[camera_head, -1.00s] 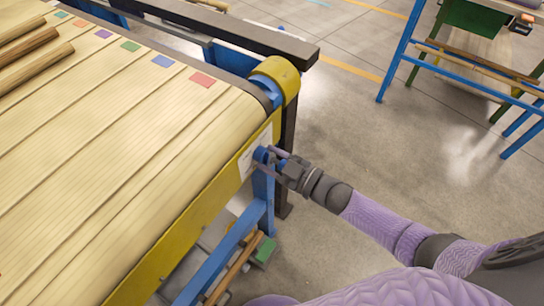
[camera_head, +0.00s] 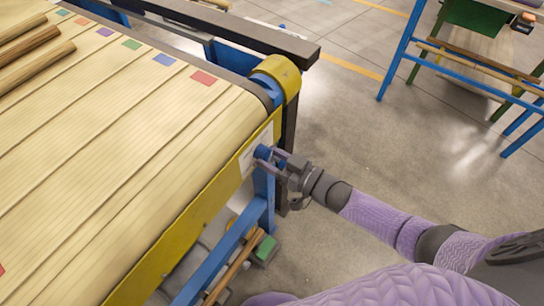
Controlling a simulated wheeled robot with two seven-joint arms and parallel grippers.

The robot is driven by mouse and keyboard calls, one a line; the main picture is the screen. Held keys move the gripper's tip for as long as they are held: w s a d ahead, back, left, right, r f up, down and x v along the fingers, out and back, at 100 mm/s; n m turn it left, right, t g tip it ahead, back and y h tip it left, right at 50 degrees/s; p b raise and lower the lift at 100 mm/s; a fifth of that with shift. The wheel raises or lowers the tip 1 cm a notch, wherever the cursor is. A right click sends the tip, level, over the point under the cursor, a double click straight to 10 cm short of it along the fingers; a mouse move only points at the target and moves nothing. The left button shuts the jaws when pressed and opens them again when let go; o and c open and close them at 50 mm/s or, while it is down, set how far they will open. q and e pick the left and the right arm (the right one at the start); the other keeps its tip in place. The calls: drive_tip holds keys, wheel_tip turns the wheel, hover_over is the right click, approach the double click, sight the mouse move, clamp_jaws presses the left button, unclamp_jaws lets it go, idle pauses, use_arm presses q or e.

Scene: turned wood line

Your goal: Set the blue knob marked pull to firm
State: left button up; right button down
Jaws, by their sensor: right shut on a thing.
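The blue knob (camera_head: 263,153) sticks out from a white label plate (camera_head: 248,160) on the yellow side rail of the belt table, near its far right corner. The markings on the plate are too small to read, so I cannot tell the knob's setting. My left gripper is not in view.
The belt (camera_head: 110,130) carries wooden rods (camera_head: 35,65) and coloured squares at the upper left. A yellow roller end (camera_head: 278,75) and a dark rail (camera_head: 250,35) lie beyond the knob. A blue leg stands below it. The floor to the right is clear up to a blue rack.

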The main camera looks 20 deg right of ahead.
idle(0.3)
drive_tip(key=shift+c, duration=0.9)
unclamp_jaws()
drive_tip(key=p+v, duration=0.1)
drive_tip(key=v, duration=0.9)
drive_tip(key=shift+f, duration=0.1)
